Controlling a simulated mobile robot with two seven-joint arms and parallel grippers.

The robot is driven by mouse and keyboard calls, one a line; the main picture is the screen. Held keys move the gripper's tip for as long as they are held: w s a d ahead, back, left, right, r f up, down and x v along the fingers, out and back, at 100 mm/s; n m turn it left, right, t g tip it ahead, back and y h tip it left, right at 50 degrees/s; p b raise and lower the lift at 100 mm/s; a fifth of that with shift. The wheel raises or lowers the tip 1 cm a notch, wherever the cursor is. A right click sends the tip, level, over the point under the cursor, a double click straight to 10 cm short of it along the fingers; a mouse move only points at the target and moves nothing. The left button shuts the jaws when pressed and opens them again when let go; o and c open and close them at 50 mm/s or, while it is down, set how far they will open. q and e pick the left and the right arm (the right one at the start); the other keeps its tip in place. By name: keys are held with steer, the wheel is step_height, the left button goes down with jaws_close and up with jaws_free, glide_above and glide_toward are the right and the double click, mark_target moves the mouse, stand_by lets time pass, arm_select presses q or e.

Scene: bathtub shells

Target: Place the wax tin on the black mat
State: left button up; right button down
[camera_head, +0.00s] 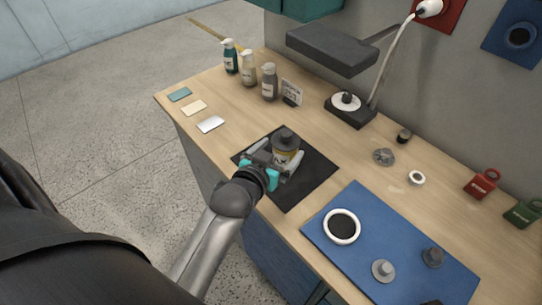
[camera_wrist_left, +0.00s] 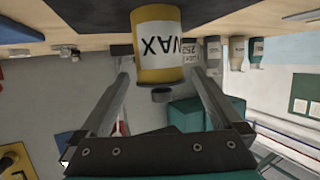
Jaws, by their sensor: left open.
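The wax tin (camera_head: 282,157) is a yellow tin with a white label and a dark knobbed top. It stands upright on the black mat (camera_head: 307,190), toward its middle. In the left wrist view the picture is upside down, and the tin (camera_wrist_left: 157,62) shows its WAX label between my fingers. My left gripper (camera_head: 284,165) is open, with one finger on each side of the tin; gaps show between the fingers and the tin in the wrist view. My right gripper is not seen.
A blue mat (camera_head: 385,245) with a white-rimmed dark disc (camera_head: 342,227) and grey knobbed parts lies to the right. Several bottles (camera_head: 269,82) and a lamp base (camera_head: 350,110) stand behind. Bare wood surrounds the black mat.

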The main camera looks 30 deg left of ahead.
arm_select(q)
steer(key=shift+v, duration=2.6)
